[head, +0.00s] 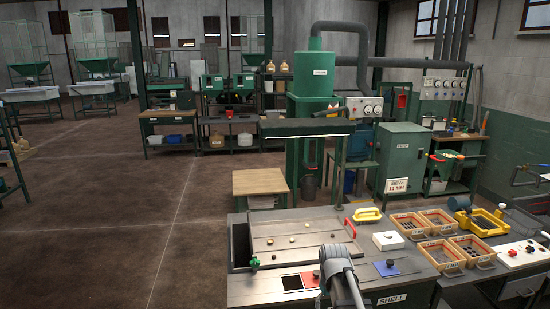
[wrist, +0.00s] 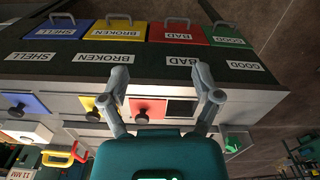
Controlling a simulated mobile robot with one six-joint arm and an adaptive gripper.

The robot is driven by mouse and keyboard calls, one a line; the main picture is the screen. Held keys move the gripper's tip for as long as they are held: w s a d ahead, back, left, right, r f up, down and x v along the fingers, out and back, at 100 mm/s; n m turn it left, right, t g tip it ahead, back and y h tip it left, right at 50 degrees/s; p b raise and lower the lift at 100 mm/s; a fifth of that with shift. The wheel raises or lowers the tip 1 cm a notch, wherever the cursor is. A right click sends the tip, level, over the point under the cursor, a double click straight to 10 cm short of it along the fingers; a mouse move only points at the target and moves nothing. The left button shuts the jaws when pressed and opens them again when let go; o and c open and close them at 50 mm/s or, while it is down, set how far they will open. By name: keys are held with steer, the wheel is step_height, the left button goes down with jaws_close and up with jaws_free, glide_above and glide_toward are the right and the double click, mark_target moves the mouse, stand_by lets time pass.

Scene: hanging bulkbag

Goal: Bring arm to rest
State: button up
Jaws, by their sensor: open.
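My arm (head: 340,274) shows at the bottom of the head view, over the near edge of the sorting bench; its gripper is not visible there. In the wrist view my gripper (wrist: 162,76) is open, with two grey fingers spread apart and nothing between them. The fingers lie in front of the bench edge, with a yellow slide plate (wrist: 88,106) and a red slide plate (wrist: 148,110) in view behind them. I cannot tell whether the fingers touch the bench.
The bench tray (head: 285,228) holds a few small nuts. A blue plate (head: 386,268), white box (head: 388,241), yellow-handled tool (head: 367,214) and wooden trays (head: 437,221) lie right. Labelled bins, including a green bin (wrist: 228,36), line the bench front. Floor (head: 110,215) at left is clear.

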steer(key=s+f+m+b, duration=0.3)
steer(key=s+f+b, duration=0.2)
steer(key=s, duration=0.6)
steer(key=shift+d+f+b, duration=0.3)
steer(key=shift+d+f, duration=0.05)
steer(key=shift+f, duration=0.35)
stand_by(0.4)
